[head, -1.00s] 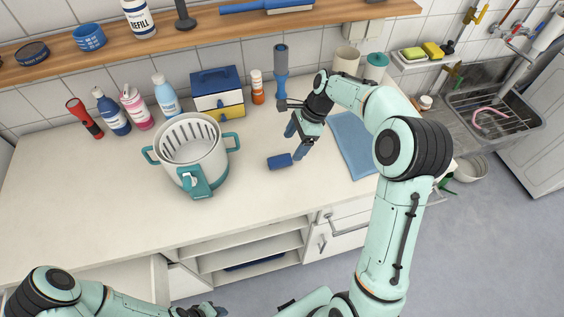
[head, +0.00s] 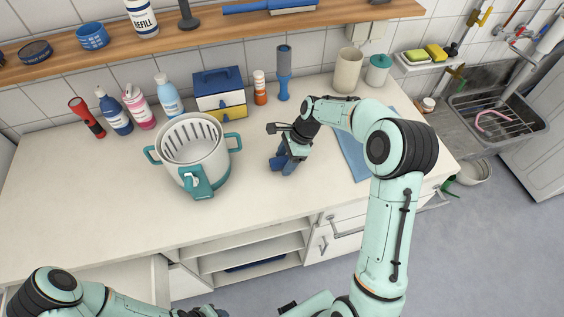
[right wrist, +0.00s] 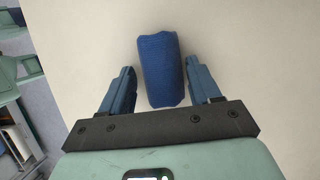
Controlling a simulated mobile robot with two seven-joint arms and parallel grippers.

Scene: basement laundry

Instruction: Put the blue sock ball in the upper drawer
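The blue sock ball (right wrist: 162,70) lies on the pale countertop, a rolled ribbed shape. In the right wrist view it sits between the two fingers of my right gripper (right wrist: 160,88), with a visible gap on each side. In the head view my right gripper (head: 281,163) is low over the counter, pointing down, and largely hides the sock ball. My left gripper (head: 205,312) shows only partly at the bottom edge, away from the counter; its opening is unclear. White drawer fronts with bar handles (head: 347,229) are under the counter's right part; I cannot tell how far the upper one is open.
A white and teal slotted pot (head: 193,150) stands left of my right gripper. Bottles, a small drawer box (head: 219,93) and a blue-handled roller (head: 283,72) line the wall. A blue cloth (head: 352,155) lies behind my right arm. The counter's left part is clear.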

